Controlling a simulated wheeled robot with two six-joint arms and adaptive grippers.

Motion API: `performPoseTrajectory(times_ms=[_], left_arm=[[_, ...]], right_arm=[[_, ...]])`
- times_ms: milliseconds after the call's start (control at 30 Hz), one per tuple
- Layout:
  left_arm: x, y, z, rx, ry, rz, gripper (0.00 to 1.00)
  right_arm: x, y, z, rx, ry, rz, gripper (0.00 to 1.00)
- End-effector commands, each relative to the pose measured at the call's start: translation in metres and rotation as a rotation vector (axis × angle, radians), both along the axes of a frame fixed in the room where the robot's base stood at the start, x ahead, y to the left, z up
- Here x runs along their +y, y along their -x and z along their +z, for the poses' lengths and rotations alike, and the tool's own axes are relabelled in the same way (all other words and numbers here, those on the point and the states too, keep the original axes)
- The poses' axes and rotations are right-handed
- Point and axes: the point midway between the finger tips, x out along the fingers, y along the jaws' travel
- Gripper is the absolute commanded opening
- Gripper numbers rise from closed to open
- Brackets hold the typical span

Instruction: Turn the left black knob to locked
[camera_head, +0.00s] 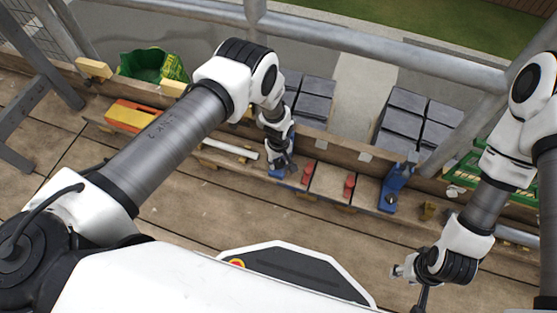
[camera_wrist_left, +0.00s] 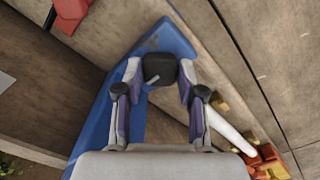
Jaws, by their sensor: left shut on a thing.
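The left black knob (camera_wrist_left: 160,68) sits on a blue bracket (camera_wrist_left: 100,125) in the left wrist view. A short pale mark shows on the knob, pointing toward the lower left. My left gripper (camera_wrist_left: 158,74) is shut with one finger on each side of the knob. In the head view my left gripper (camera_head: 284,163) is over the same blue bracket (camera_head: 274,172), and the knob there is hidden by it. A second blue bracket (camera_head: 390,195) stands further right, with a dark part at its top. My right gripper (camera_head: 422,293) hangs at the lower right, away from the brackets; its fingers are unclear.
Two red pieces (camera_head: 307,173) (camera_head: 349,186) stand on the plank between the brackets. A white bar (camera_head: 231,149) and an orange-yellow box (camera_head: 133,116) lie to the left. The near planks are mostly clear.

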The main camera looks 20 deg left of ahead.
Motion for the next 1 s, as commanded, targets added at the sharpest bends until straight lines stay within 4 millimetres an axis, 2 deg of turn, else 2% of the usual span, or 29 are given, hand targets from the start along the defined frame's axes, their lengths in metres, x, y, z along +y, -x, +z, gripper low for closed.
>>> performPoseTrajectory(times_ms=[33, 67, 100, 133, 400, 533, 667, 900, 1000], left_arm=[[0.0, 0.0, 0.0, 0.0, 0.0, -0.002, 0.04], [0.0, 0.0, 0.0, 0.0, 0.0, -0.001, 0.42], [0.0, 0.0, 0.0, 0.0, 0.0, -0.001, 0.56], [0.0, 0.0, 0.0, 0.0, 0.0, -0.001, 0.64], [0.0, 0.0, 0.0, 0.0, 0.0, 0.001, 0.64], [0.0, 0.0, 0.008, 0.0, 0.0, 0.001, 0.64], [0.0, -0.001, 0.033, -0.001, -0.001, 0.0, 0.64], [0.0, -0.001, 0.094, -0.001, -0.001, 0.001, 0.64], [0.0, 0.0, 0.11, -0.001, -0.001, 0.0, 0.64]], right_arm=[[0.0, 0.0, 0.0, 0.0, 0.0, 0.0, 0.4], [0.0, 0.0, 0.0, 0.0, 0.0, 0.0, 0.4], [0.0, 0.0, 0.0, 0.0, 0.0, 0.0, 0.4], [0.0, 0.0, 0.0, 0.0, 0.0, 0.0, 0.4], [0.0, 0.0, 0.0, 0.0, 0.0, 0.0, 0.4], [0.0, 0.0, 0.0, 0.0, 0.0, 0.0, 0.4], [0.0, 0.0, 0.0, 0.0, 0.0, 0.0, 0.4], [0.0, 0.0, 0.0, 0.0, 0.0, 0.0, 0.4], [0.0, 0.0, 0.0, 0.0, 0.0, 0.0, 0.4]])
